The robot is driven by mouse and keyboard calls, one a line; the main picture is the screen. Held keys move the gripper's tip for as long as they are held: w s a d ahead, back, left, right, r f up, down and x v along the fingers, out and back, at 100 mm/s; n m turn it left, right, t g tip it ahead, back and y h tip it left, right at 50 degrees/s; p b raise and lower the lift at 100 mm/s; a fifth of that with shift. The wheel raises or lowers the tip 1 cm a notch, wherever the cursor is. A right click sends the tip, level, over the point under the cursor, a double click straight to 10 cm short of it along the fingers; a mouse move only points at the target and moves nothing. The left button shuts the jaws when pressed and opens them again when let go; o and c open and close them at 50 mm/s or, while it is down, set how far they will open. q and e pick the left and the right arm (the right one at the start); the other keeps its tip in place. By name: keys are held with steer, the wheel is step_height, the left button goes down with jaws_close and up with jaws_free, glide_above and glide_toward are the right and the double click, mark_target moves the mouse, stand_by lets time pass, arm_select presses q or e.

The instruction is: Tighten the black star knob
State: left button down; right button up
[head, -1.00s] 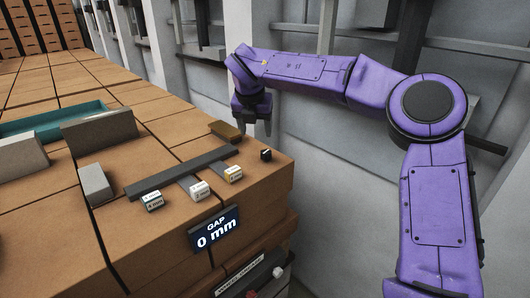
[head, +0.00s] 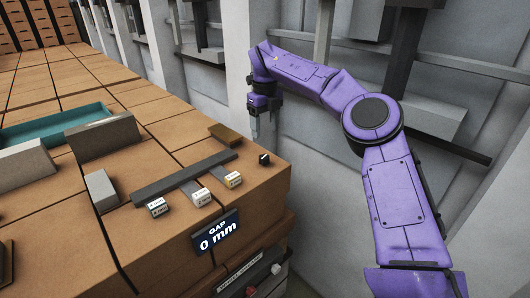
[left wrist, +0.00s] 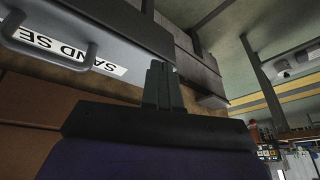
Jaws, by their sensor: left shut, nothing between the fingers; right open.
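I cannot make out a star-shaped black knob in either view. A small black piece (head: 264,159) stands near the right corner of the brick-topped bench in the head view; it is too small to tell its shape. My right gripper (head: 257,127) is open and empty, pointing down beyond the bench's right edge, behind the black piece and apart from it. My left gripper (left wrist: 160,86) shows in the left wrist view, shut with nothing between its fingers, near a grey drawer front with a handle.
The bench holds a dark bar (head: 185,178), several small labelled blocks, grey blocks and a teal tray (head: 55,125). A sign (head: 216,235) on its front reads "GAP 0 mm". A white knob (head: 275,268) shows below. A grey wall stands behind my right arm.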

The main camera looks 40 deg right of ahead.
mark_target(264, 157)
step_height(264, 157, down, 10)
steer(key=shift+f+p, duration=0.1)
steer(key=shift+p, duration=0.8)
steer(key=shift+w+f, duration=0.1)
steer(key=shift+f, duration=0.1)
steer(key=c, duration=1.1)
steer(key=shift+o, duration=0.2)
steer(key=shift+f+m+b, duration=0.3)
steer(key=shift+m+b, duration=0.5)
steer(key=shift+b, duration=0.3)
steer(key=shift+r+m, duration=0.15)
steer(key=shift+m, duration=0.15)
steer(key=shift+r, duration=0.2)
